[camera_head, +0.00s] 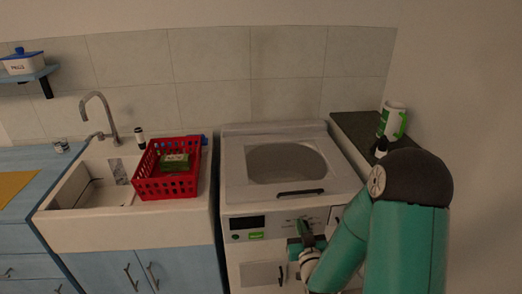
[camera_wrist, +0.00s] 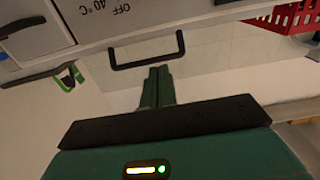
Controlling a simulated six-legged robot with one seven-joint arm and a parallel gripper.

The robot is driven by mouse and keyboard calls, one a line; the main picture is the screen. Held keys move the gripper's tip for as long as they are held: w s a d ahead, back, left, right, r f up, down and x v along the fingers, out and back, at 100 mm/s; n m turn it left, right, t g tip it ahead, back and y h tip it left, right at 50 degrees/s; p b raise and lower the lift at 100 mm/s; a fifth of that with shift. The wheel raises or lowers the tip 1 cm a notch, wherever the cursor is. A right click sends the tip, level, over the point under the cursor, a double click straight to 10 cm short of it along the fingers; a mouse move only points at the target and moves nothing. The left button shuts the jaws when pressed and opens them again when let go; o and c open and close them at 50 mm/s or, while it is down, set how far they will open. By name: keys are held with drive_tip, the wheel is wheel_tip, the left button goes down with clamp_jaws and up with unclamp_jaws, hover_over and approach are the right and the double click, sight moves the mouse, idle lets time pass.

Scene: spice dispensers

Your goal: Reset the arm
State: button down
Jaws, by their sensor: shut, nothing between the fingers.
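My gripper (camera_head: 303,232) is in front of the white appliance's control panel in the head view, at the end of my green arm. In the wrist view its two green fingers (camera_wrist: 157,72) are together and hold nothing. The dark bar handle (camera_wrist: 147,50) of the appliance shows just beyond the fingertips in that view. I cannot tell whether the fingertips touch anything. My arm hides part of the appliance's right front in the head view.
The white appliance (camera_head: 235,185) stands between the sink (camera_head: 90,232) and a dark counter (camera_head: 352,125). A red basket (camera_head: 165,188) with a green box (camera_head: 175,162) sits at the sink. A white-green bottle (camera_head: 393,118) stands on the dark counter near the right wall.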

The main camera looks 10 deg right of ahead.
drive_tip(key=s+a+r+n+g, duration=0.15)
drive_tip(key=s+r+g, duration=0.25)
drive_tip(key=r+g, duration=0.55)
drive_tip(key=s+a+r+g, duration=0.1)
drive_tip(key=s+r, duration=0.4)
drive_tip(key=s, duration=0.5)
drive_tip(key=s+a+r+m+g, duration=0.1)
drive_tip(key=s+r, duration=0.4)
drive_tip(key=s, duration=0.6)
drive_tip(key=shift+s+a+r+g, duration=0.15)
drive_tip(key=shift+s+a+g, duration=0.05)
drive_tip(key=shift+a+g, duration=0.2)
drive_tip(key=shift+m, duration=0.25)
